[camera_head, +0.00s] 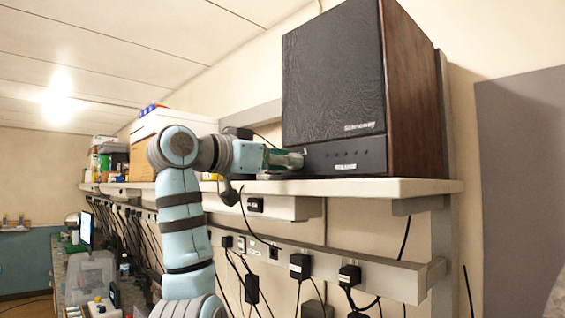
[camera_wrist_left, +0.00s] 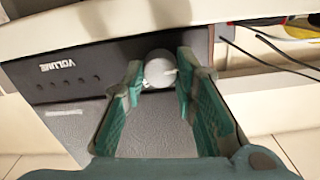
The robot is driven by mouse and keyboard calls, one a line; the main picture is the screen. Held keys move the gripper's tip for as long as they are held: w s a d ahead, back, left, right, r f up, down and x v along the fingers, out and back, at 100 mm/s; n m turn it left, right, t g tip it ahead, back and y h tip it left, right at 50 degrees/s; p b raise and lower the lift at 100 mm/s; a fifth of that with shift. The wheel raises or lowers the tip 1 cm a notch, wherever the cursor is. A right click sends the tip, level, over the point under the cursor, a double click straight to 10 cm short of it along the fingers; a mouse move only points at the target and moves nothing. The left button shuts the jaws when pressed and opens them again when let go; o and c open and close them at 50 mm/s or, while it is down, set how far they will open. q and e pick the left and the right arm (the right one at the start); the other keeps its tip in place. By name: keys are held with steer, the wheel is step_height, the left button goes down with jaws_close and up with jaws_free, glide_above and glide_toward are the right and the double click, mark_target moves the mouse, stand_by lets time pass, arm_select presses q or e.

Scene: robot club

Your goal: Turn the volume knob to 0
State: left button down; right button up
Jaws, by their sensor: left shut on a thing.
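The black speaker (camera_head: 335,80) with brown wooden sides stands on a wall shelf. In the left wrist view its front panel (camera_wrist_left: 90,66) carries the word VOLUME and a row of small dots. The round grey-white volume knob (camera_wrist_left: 159,69) with a small pointer sits on that panel; in the head view the gripper hides it. My left gripper (camera_head: 290,160) reaches the lower left of the speaker front. In the left wrist view its green-padded fingers (camera_wrist_left: 160,80) lie on both sides of the knob, shut on it. My right gripper is in neither view.
The white shelf (camera_head: 380,187) runs under the speaker, with sockets, plugs and hanging cables (camera_head: 300,265) below it. Boxes (camera_head: 150,130) stand on the shelf to the left. In the wrist view, dark cables and tools (camera_wrist_left: 285,30) lie beside the speaker.

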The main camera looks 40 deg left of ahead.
arm_select(q)
steer(key=shift+r+n, duration=0.2)
steer(key=shift+n, duration=0.6)
steer(key=c, duration=1.5)
jaws_free()
steer(key=shift+o, duration=1.1)
steer(key=shift+w+f, duration=0.2)
steer(key=shift+w, duration=0.05)
steer(key=s+a, duration=0.1)
steer(key=s, duration=1.1)
